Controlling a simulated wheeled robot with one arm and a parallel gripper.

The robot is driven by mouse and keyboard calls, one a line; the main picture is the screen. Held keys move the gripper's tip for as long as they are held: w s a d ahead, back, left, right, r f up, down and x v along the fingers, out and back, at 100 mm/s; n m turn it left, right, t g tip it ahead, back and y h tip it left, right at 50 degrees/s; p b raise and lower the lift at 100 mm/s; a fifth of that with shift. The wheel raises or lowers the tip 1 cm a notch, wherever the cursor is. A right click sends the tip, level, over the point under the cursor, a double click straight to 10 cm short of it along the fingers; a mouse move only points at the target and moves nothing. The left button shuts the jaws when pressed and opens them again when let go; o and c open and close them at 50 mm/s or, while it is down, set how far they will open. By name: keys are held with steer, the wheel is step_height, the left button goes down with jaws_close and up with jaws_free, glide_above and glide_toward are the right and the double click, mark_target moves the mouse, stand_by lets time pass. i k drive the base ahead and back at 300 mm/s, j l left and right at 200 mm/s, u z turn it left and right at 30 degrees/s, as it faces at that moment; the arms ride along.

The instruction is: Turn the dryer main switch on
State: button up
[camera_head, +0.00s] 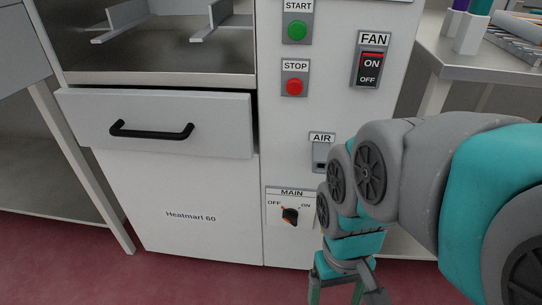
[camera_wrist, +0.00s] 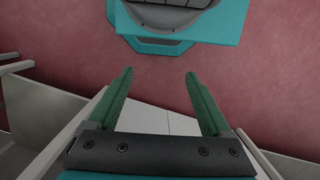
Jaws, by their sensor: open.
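The dryer main switch (camera_head: 290,215) is a black rotary knob on a white plate labelled MAIN, low on the dryer front (camera_head: 190,235). OFF is at its upper left and ON at its upper right. An orange mark on the knob appears to point up-left, toward OFF. My gripper (camera_head: 338,292) hangs pointing down, to the right of and below the switch, apart from it. Its tips are cut off by the lower edge of the head view. In the wrist view the green fingers (camera_wrist: 159,74) are spread and empty; the switch does not show there.
Above the switch are an AIR switch (camera_head: 321,155), partly beside my arm, a red STOP button (camera_head: 294,87), a green START button (camera_head: 297,30) and a FAN rocker (camera_head: 370,69). A drawer (camera_head: 160,110) with a black handle sits left. A metal table (camera_head: 480,62) stands right.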

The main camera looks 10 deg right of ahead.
mark_target(290, 215)
steer(key=k+l, duration=0.25)
steer(key=l, duration=0.15)
steer(key=k+l+u, duration=0.1)
steer(key=k+l, duration=0.15)
steer(key=l, duration=0.15)
steer(key=k+l, duration=0.25)
steer(key=l, duration=0.15)
